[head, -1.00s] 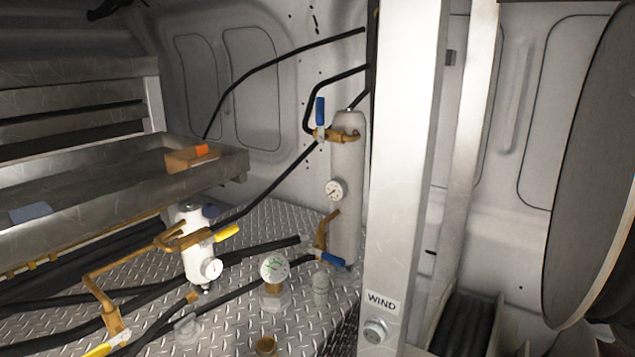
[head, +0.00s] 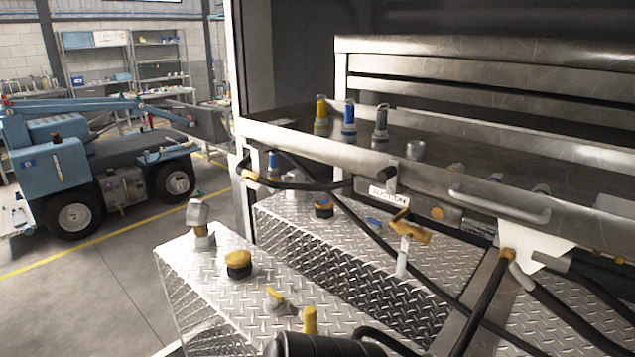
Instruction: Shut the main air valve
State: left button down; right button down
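Neither of my grippers shows in the head view. I cannot tell which fitting, if any, in view is the main air valve. A brass fitting (head: 408,228) stands on a white post under the tray, with a small blue part beside it. A yellow-capped fitting (head: 238,263) and a small yellow-handled fitting (head: 276,301) stand on the diamond-plate box at the front. A brass hose fitting (head: 507,254) sits on a white bracket at the right.
A metal tray (head: 313,139) holds yellow, blue and dark nozzles. A label reading SUCTION (head: 388,196) is below its edge. Black hoses cross the diamond-plate boxes (head: 190,268). A blue wheeled machine (head: 80,160) stands at left. Open floor (head: 110,285) lies between.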

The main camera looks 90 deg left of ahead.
aim_at(255, 187)
jog(key=u, duration=3.15)
